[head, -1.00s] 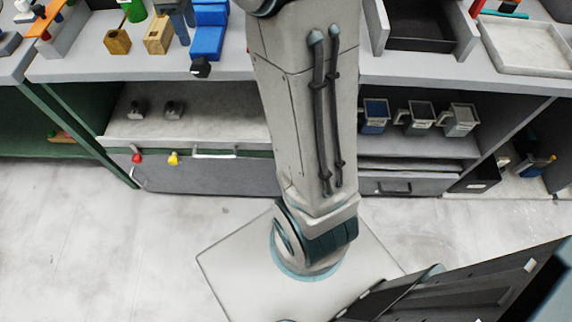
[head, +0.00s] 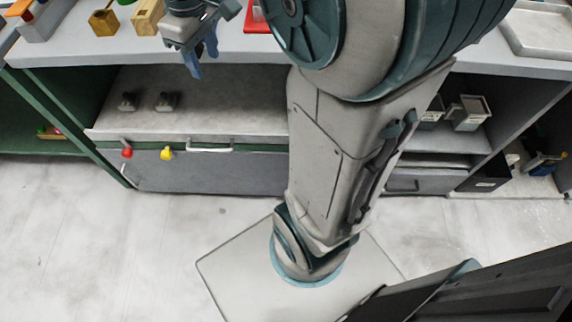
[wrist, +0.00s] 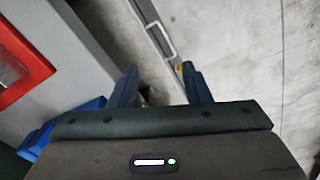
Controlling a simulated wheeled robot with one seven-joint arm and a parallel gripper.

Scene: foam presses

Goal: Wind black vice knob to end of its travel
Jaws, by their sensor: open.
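In the head view my gripper (head: 203,60) hangs at the front edge of the bench top, its blue fingers apart and pointing down. It covers the place where the blue vice stood in the earlier view, and the black vice knob cannot be made out there. In the wrist view my gripper (wrist: 159,73) is open. Blue parts, likely of the vice (wrist: 37,140), show at the lower left beside the left finger. A small dark shape shows low between the fingers; I cannot tell whether it is the knob.
A red-rimmed tray (head: 257,18) lies right of my gripper. Wooden blocks (head: 103,22) stand to the left. Below are an open shelf (head: 230,95) and a drawer front with a red knob (head: 127,153), a yellow knob (head: 166,153) and a handle (head: 210,149). The floor in front is clear.

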